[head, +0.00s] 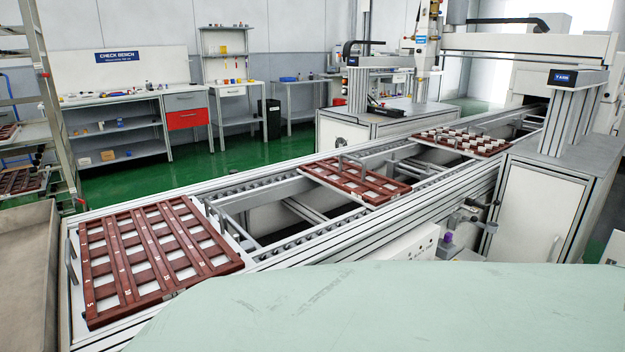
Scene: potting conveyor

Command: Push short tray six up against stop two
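A short dark-red slatted tray (357,181) lies on the roller conveyor in the middle of the head view. A larger dark-red tray (158,255) with white numbers along its strips lies at the near left end. A third dark-red tray (464,143), bearing several small white pieces, lies farther back. I cannot read a label that tells which is short tray six. My gripper is not in view.
The conveyor's side rail (372,226) runs from near left to far right. Open gaps show between its rollers and crossbars. A white cabinet (535,205) flanks it at right. A check bench (122,95) stands at the back left. Green floor lies clear between bench and conveyor.

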